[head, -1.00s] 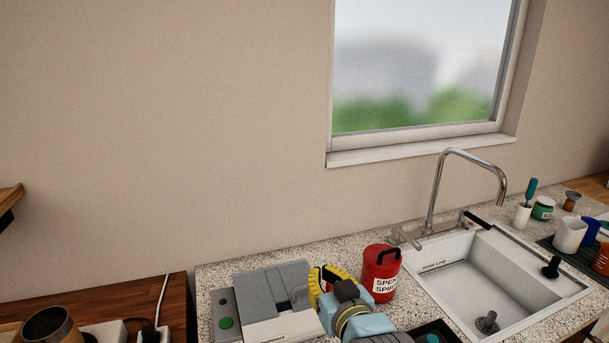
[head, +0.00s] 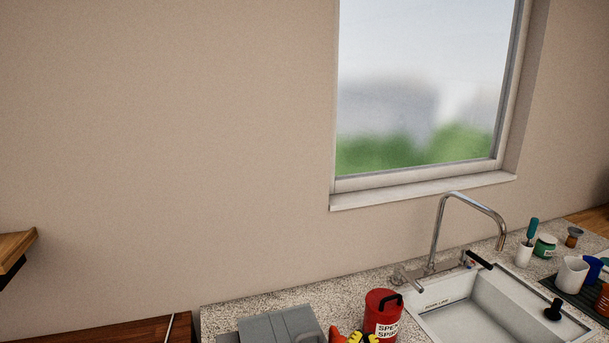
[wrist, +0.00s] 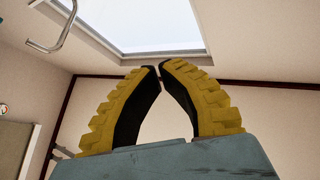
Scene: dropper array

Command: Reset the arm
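My gripper (wrist: 159,68) has two yellow ribbed fingers with black inner pads. In the wrist view its fingertips come together with nothing held between them, and it points toward the wall and window. In the head view only a small yellow and orange part of my gripper (head: 355,337) shows at the bottom edge, just left of the red canister (head: 383,315). The rest of my arm is out of that view.
A grey device (head: 280,325) sits on the speckled counter (head: 235,317) left of the canister. To the right are the white sink (head: 478,318) and tall faucet (head: 436,228). Cups and a jar (head: 545,246) stand farther right. The wall above is bare beside the window (head: 420,85).

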